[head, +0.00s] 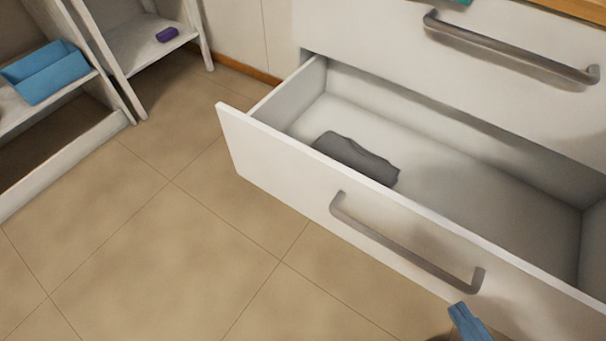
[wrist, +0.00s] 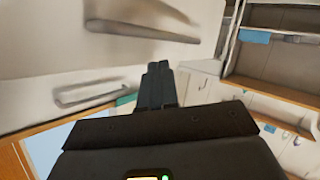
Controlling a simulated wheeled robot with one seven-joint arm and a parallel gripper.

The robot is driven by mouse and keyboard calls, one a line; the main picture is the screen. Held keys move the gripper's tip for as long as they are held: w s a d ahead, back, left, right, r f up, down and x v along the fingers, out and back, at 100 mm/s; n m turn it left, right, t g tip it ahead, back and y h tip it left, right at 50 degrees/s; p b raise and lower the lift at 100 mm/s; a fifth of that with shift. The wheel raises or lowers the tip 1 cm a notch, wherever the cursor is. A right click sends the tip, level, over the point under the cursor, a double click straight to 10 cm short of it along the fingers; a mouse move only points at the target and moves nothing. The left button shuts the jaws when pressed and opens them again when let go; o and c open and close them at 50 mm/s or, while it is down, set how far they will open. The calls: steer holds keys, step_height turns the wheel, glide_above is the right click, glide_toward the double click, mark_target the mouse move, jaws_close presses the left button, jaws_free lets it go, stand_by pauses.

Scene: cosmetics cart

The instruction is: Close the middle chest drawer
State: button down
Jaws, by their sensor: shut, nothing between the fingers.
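The open chest drawer (head: 243,147) is white and pulled far out below a closed drawer front (head: 480,90). Its grey bar handle (head: 405,250) shows on the front panel. A dark grey rolled cloth-like item (head: 355,158) lies inside. The tip of my gripper (head: 468,322) shows as a blue piece at the bottom edge, just below the handle's right end, outside the drawer; contact cannot be told. In the wrist view, my gripper's dark fingers (wrist: 160,85) are together and empty. A drawer front with a handle (wrist: 140,30) is at upper left there.
The closed drawer above has its own handle (head: 510,50). A white shelf unit (head: 125,60) stands at the left, with a blue bin (head: 45,72) and a purple item (head: 167,34). The tiled floor (head: 150,240) left of the drawer is clear.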

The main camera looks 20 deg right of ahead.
steer(key=w+a+f+n+g+p, duration=0.1)
steer(key=w+a+f+n+g, duration=0.15)
steer(key=f+n, duration=0.35)
steer(key=w+a+f+n+g+p, duration=0.1)
steer(key=w+a+f+n+g, duration=0.15)
steer(key=f, duration=0.65)
steer(key=n+t+h+p, duration=0.2)
steer(key=n+h+p, duration=0.2)
steer(key=n+h, duration=0.95)
glide_toward(315, 163)
steer(key=shift+n, duration=0.3)
steer(key=b+x, duration=0.3)
steer(key=x, duration=0.3)
steer(key=shift+w+d+f, duration=0.1)
steer(key=shift+w+d, duration=0.05)
steer(key=shift+w, duration=0.05)
steer(key=shift+w+d, duration=0.1)
steer(key=shift+d, duration=0.05)
